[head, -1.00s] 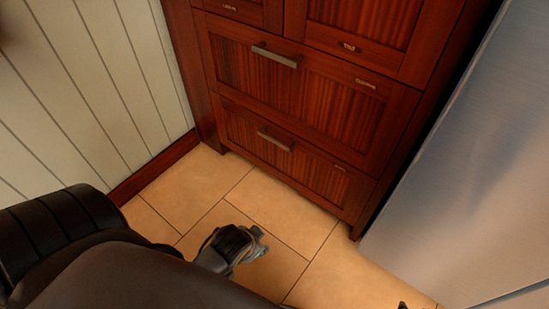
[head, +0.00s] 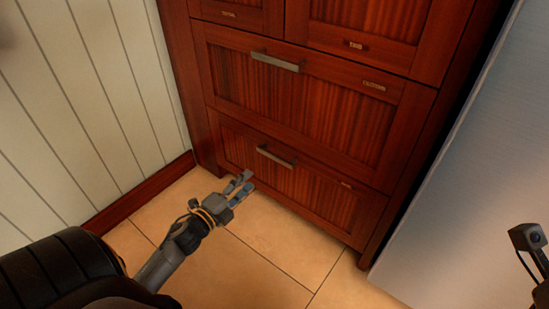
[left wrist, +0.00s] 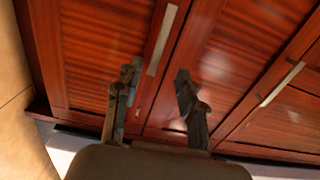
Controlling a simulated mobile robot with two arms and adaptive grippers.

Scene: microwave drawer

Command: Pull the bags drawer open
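Two wide wooden drawers are shut in the cabinet, an upper one (head: 300,95) and a lower one (head: 290,182). Their small label plates are too small to read, so I cannot tell which is the bags drawer. The lower drawer has a metal bar handle (head: 275,157); it also shows in the left wrist view (left wrist: 162,40). The upper drawer has a similar handle (head: 275,61). My left gripper (head: 245,181) is open and empty, in front of the lower drawer, below and left of its handle. In the left wrist view, the fingers (left wrist: 160,92) are spread apart.
A pale panelled wall (head: 85,110) stands at the left. A grey metal appliance (head: 455,190) stands at the right. The tiled floor (head: 275,255) before the cabinet is clear. Part of my right arm shows at the right edge, without visible fingers.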

